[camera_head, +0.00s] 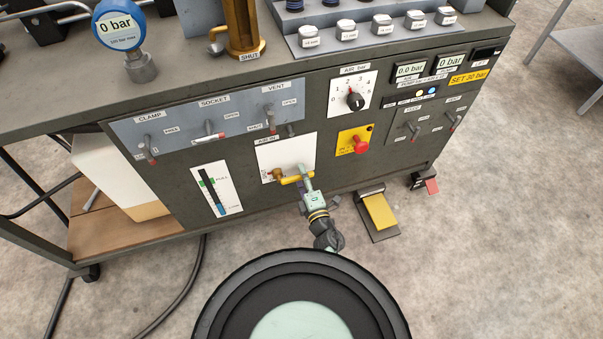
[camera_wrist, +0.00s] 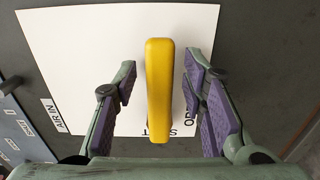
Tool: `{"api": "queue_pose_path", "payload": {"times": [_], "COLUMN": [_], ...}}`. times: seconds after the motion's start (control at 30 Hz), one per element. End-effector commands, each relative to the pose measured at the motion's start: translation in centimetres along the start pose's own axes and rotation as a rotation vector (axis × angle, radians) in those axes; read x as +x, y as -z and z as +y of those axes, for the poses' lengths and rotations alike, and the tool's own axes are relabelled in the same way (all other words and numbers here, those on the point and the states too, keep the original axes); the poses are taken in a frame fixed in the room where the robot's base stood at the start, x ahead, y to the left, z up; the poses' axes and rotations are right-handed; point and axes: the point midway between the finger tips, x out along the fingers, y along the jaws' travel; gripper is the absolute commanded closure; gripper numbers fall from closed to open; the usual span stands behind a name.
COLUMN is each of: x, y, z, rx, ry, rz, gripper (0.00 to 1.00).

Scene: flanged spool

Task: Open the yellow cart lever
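The yellow lever (camera_head: 292,181) is on the AIR IN panel (camera_head: 302,151), a white plate on the front of the dark cart. In the head view it lies roughly level, and my gripper (camera_head: 303,172) is right at it, covering part of it. In the wrist view the yellow lever (camera_wrist: 159,90) runs up and down the picture between the purple pads of my gripper (camera_wrist: 163,95). The gripper is open, with a gap on each side of the lever. The panel's OPEN and SHUT labels are partly hidden behind the lever and right finger.
A red knob (camera_head: 361,144) on a yellow plate sits right of the lever panel. A level gauge (camera_head: 211,190) is to the left, with CLAMP, SOCKET and VENT switches above. A yellow pedal (camera_head: 379,211) stands on the floor. Hoses lie at the lower left.

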Motion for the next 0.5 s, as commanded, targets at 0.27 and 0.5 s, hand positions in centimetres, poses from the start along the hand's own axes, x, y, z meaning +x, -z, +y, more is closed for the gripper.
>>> {"api": "queue_pose_path", "payload": {"times": [0.27,0.5], "x": [0.00,0.00], "y": [0.00,0.00], "z": [0.01,0.01], "rx": [0.000,0.000], "ry": [0.000,0.000], "rz": [0.000,0.000], "gripper": [0.76,0.92]}}
